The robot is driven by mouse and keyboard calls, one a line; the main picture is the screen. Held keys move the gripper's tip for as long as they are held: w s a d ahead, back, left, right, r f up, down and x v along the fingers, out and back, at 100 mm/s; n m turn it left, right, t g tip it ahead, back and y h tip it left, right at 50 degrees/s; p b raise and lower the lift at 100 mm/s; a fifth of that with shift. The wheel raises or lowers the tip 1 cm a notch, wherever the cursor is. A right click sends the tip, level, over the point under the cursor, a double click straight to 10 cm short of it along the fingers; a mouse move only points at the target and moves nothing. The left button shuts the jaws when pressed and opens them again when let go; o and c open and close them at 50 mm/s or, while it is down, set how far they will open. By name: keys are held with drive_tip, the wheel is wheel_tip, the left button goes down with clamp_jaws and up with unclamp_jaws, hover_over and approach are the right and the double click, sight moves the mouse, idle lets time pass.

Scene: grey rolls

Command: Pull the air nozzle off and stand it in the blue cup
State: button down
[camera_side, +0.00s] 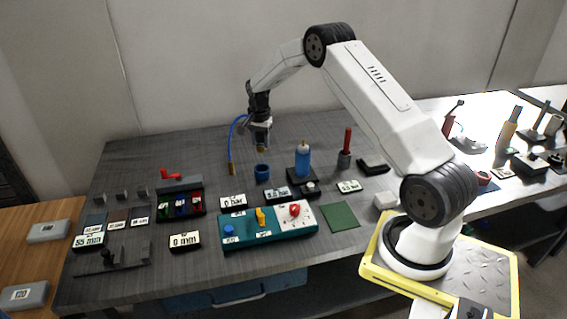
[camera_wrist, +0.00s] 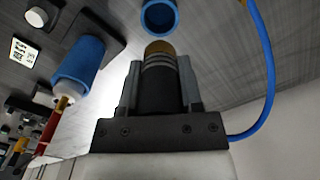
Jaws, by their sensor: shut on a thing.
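My gripper (camera_side: 261,146) is raised above the table, and its fingers also show in the wrist view (camera_wrist: 160,70). They are shut on a dark cylindrical piece with grey rings and a brass end, which I take to be the air nozzle (camera_wrist: 158,48). Its brass end points down out of the fingers. The blue cup (camera_side: 262,173) stands on the table below my gripper, with a gap between. In the wrist view the blue cup (camera_wrist: 160,15) lies just beyond the brass end, partly cut off by the frame edge.
A blue hose (camera_side: 233,138) loops from my wrist to a brass end left of the cup. A blue bottle (camera_side: 302,162) on a black stand is right of the cup. A teal control panel (camera_side: 265,229) lies in front. The table behind the cup is clear.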

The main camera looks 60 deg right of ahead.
drive_tip(key=shift+f, duration=0.2)
drive_tip(key=shift+f, duration=2.65)
drive_tip(key=shift+f, duration=1.6)
drive_tip(key=shift+c, duration=0.9)
unclamp_jaws()
drive_tip(key=shift+r, duration=3.95)
drive_tip(key=shift+a, duration=0.1)
